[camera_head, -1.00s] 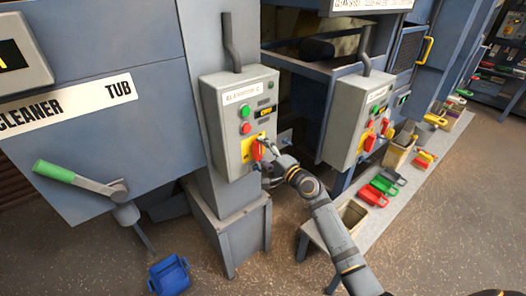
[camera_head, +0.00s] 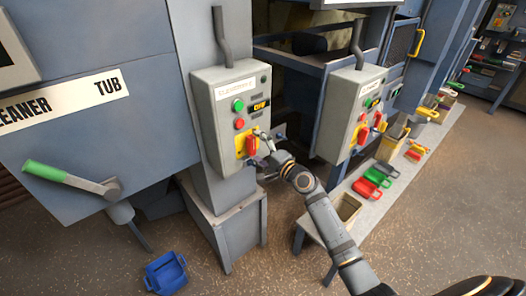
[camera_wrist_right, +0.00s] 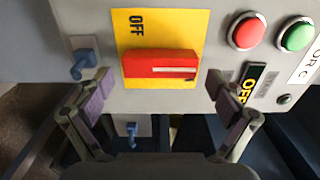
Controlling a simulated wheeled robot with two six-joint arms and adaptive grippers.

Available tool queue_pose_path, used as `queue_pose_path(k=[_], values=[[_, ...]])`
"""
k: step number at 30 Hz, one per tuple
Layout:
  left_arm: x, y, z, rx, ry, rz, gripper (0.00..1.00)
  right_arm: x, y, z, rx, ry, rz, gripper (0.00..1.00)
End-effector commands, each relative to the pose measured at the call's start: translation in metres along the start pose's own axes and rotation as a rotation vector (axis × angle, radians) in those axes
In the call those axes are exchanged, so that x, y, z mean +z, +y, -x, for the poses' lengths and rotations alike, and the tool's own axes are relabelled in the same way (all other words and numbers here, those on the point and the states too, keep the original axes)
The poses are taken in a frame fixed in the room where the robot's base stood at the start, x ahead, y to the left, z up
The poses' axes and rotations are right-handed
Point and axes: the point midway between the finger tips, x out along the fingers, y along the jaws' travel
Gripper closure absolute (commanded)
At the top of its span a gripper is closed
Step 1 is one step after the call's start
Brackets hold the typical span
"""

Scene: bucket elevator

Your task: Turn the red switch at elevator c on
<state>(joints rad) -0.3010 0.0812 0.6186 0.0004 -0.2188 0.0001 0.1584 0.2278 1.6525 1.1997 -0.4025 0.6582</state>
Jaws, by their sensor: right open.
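The red switch (camera_head: 251,144) sits on a yellow plate on the front of the grey elevator C control box (camera_head: 214,112). In the right wrist view the red switch (camera_wrist_right: 160,66) lies across the picture on its yellow plate (camera_wrist_right: 186,22), with the word OFF beside it. My right gripper (camera_head: 262,146) is at the switch. In the wrist view its two open fingers (camera_wrist_right: 158,92) stand apart on either side of the switch, with gaps to both its ends. My left gripper is not in view.
A second control box (camera_head: 346,105) stands to the right. A blue bucket (camera_head: 166,274) is on the floor and a low bench (camera_head: 372,205) runs right.

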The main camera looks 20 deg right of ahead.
Motion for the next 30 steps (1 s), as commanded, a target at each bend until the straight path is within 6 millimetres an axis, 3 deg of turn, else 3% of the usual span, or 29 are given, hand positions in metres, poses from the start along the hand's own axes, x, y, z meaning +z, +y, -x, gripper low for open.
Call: queue_pose_path(k=[12,15,20,30], values=[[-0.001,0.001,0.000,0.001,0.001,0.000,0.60,0.001,0.003,0.093,0.008,-0.004,0.005,0.06],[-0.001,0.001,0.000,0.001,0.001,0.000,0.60,0.000,0.002,0.106,0.005,-0.002,0.004,0.06],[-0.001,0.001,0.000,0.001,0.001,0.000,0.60,0.001,0.001,0.116,0.003,-0.002,0.001,0.06],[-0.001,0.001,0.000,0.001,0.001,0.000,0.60,0.000,0.001,0.116,0.001,-0.001,-0.001,0.06]])
